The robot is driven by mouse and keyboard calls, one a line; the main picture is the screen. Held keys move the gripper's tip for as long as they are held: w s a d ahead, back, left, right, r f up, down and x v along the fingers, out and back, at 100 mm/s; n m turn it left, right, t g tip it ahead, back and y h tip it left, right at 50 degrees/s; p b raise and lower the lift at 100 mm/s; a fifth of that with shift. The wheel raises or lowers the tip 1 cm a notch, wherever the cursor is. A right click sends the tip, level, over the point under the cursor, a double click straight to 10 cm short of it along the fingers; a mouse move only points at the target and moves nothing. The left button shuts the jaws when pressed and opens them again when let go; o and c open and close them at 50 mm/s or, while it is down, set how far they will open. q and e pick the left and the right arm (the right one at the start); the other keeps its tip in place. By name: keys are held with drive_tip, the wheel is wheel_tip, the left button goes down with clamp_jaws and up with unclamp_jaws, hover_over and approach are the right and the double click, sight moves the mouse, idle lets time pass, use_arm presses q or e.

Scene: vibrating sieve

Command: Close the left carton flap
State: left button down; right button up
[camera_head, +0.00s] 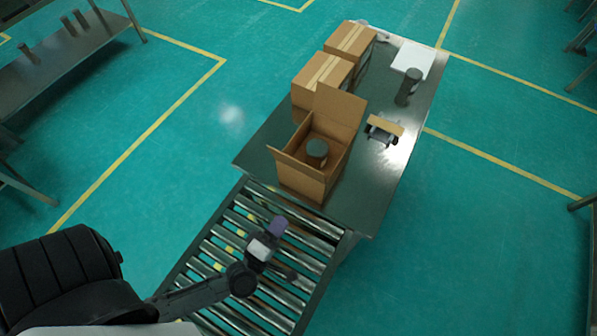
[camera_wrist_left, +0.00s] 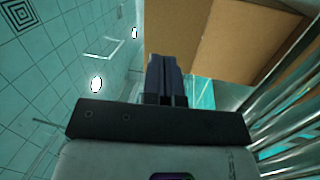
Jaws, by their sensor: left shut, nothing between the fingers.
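The open carton (camera_head: 304,184) stands on the dark table at its end by the roller conveyor. A grey cylinder (camera_head: 317,150) is inside it. A tall flap (camera_head: 340,108) stands up at its far side, and a narrower flap edge (camera_head: 285,162) shows at the near left side. My left gripper (camera_head: 278,226) is above the conveyor rollers, in front of the carton and apart from it in the head view. Its fingers (camera_wrist_left: 163,72) are together and empty in the left wrist view, with carton cardboard (camera_wrist_left: 226,38) behind them. My right gripper is not in view.
Two taped cartons (camera_head: 322,80) (camera_head: 351,40) stand behind the open one. A dark cylinder (camera_head: 408,87), a white sheet (camera_head: 413,58) and a tape dispenser-like tool (camera_head: 383,130) are on the table's right part. The conveyor (camera_head: 250,270) runs toward me. The floor left of the table is clear.

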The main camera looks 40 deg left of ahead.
use_arm(q)
drive_tip(key=a+r+n+y, duration=0.1)
drive_tip(key=n+y, duration=0.1)
drive_tip(key=p, duration=0.2)
approach(305, 166)
drive_tip(key=x, duration=0.6)
drive_tip(key=shift+p+x, duration=0.3)
drive_tip(key=shift+x, duration=0.5)
